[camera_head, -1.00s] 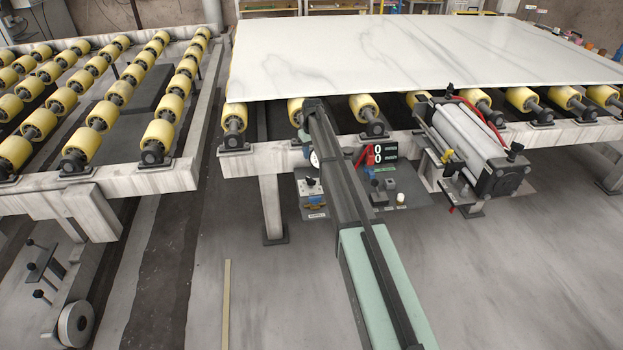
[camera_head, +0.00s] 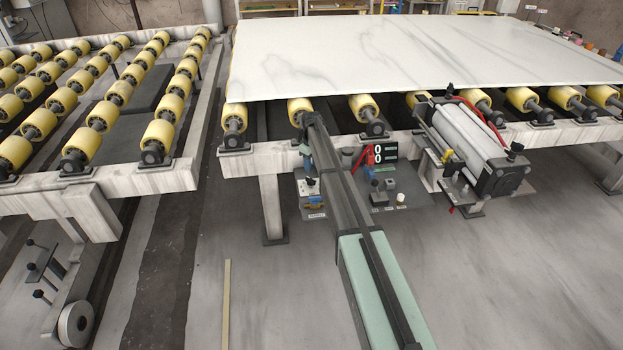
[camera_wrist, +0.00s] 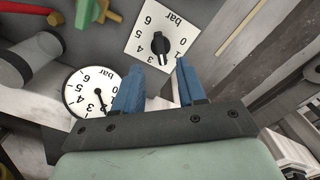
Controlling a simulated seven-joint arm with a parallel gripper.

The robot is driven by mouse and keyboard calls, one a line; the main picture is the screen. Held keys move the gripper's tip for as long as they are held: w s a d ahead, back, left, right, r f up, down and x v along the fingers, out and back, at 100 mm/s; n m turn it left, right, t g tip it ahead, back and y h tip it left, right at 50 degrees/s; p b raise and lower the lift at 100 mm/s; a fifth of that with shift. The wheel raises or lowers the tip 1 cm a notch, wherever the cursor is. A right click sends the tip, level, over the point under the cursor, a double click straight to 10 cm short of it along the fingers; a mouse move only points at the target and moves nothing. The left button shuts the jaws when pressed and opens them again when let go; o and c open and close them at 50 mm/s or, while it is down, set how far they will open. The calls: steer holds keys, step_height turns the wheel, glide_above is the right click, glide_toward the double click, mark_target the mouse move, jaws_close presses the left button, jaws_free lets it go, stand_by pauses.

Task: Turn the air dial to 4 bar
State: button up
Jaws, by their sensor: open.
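The air dial is a black knob (camera_wrist: 160,43) on a square white plate (camera_wrist: 148,12) marked "bar" with figures up to 6, upper middle in the wrist view.
A grey cylinder (camera_head: 465,135) is farther right. A white slab (camera_head: 400,55) lies on yellow rollers above. In the wrist view a grey cylindrical part (camera_wrist: 22,55) stands at left.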

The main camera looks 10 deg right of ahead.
mark_target(311, 179)
step_height(311, 179, down, 8)
steer(key=shift+r, duration=0.1)
stand_by(0.4)
jaws_close()
stand_by(0.3)
